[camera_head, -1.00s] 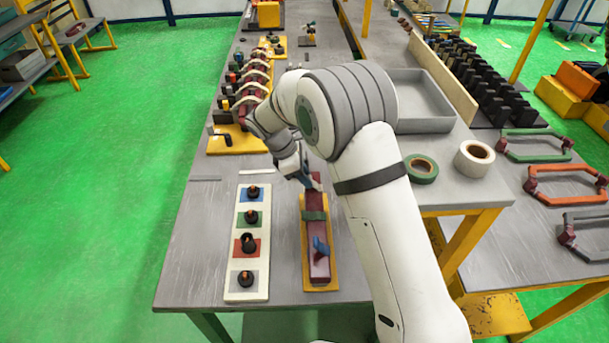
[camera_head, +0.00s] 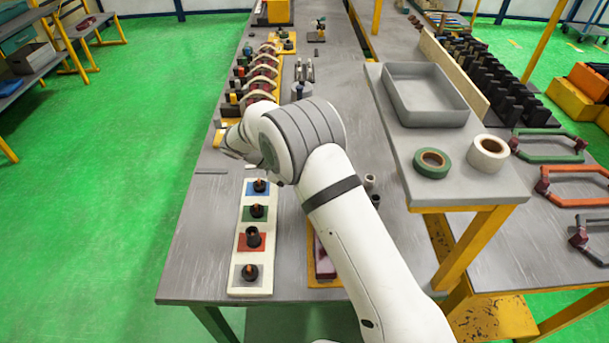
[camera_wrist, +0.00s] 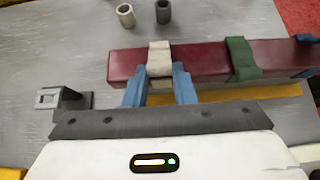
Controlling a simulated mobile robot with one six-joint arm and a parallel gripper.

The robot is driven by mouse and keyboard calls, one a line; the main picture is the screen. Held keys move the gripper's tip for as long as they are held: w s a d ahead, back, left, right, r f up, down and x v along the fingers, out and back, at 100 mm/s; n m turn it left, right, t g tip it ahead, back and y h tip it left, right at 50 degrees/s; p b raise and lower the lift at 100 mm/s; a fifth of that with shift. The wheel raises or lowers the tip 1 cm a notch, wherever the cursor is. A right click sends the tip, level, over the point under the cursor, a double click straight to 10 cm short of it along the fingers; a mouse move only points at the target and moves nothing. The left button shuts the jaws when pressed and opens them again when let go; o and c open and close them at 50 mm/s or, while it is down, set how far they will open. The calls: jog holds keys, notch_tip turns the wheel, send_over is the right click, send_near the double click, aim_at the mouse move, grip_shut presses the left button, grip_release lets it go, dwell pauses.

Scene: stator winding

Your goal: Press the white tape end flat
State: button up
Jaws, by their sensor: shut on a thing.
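A dark red bar (camera_wrist: 208,60) lies across the wrist view on a yellow base (camera_wrist: 240,95). White tape (camera_wrist: 159,60) is wrapped over the bar, and its end hangs down the near side. My gripper (camera_wrist: 159,84) has its two blue fingers on either side of this white tape end, shut on it, close against the bar. A green tape band (camera_wrist: 241,60) is around the bar to the right. In the head view only the near end of the bar (camera_head: 324,261) shows; my arm hides the rest and the gripper.
A small grey bracket (camera_wrist: 66,98) stands left of the bar. Two small cylinders (camera_wrist: 125,15) (camera_wrist: 163,11) stand behind it. A white strip with several black knobs (camera_head: 255,226) lies to the left in the head view. Green (camera_head: 432,163) and white (camera_head: 488,153) tape rolls sit on the raised shelf.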

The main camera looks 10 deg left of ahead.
jog(key=shift+r, duration=0.1)
jog(key=o, duration=1)
jog(key=shift+b+v, duration=0.95)
jog(key=shift+v, duration=2.9)
jog(key=shift+c, duration=0.5)
